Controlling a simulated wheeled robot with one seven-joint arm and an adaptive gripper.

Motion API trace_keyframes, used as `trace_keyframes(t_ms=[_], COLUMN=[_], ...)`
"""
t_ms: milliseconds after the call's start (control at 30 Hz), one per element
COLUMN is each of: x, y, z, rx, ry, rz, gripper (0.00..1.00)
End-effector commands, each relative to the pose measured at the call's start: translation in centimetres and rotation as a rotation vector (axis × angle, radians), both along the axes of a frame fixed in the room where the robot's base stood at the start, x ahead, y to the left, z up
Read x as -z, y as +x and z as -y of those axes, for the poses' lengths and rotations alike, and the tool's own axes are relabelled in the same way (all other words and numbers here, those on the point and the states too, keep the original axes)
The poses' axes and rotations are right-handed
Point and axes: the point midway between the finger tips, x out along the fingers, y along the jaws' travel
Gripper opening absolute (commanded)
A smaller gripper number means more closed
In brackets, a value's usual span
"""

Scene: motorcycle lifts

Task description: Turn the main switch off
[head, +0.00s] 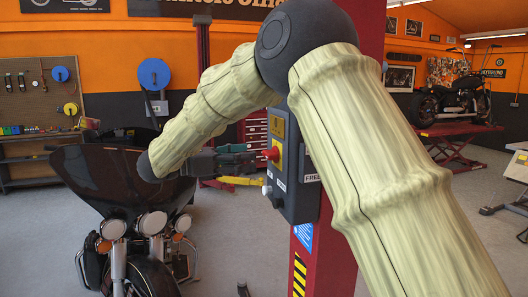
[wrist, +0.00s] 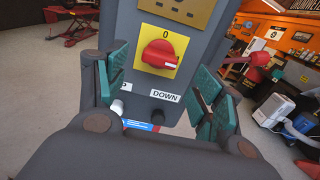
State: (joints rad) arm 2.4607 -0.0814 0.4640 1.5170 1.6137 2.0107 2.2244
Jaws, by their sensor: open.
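The main switch is a red rotary knob (wrist: 158,53) on a yellow plate with a "0" above it. A pale mark on the knob sits at its right side. It also shows in the head view (head: 271,153), side-on, on the grey control box (head: 297,190). My gripper (wrist: 163,78) is open, with its green-padded fingers to the left and right of the switch and nothing between them. In the head view my gripper (head: 256,165) points right at the box, close to the knob. I cannot tell whether any finger touches it.
The box hangs on a red lift column (head: 330,245). Below the switch are a "DOWN" label (wrist: 165,96) and a white button (wrist: 116,108). A dark motorcycle (head: 125,195) stands at left, close under my forearm. Another motorcycle (head: 452,103) stands on a red lift at right.

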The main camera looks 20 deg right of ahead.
Motion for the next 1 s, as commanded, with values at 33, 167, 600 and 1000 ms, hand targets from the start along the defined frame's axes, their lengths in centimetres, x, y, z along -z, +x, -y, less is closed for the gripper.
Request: trace_keyframes(t_ms=[33, 167, 600, 1000], x=[-0.3, -0.2, 0.1, 0.1], y=[0.0, 0.1, 0.2, 0.2], z=[0.9, 2.7, 5.8, 5.8], rx=[0.0, 0.0, -0.001, -0.002], ry=[0.001, 0.001, -0.001, -0.001], rz=[-0.002, -0.002, -0.001, -0.001], gripper=[0.68, 0.68, 0.68, 0.37])
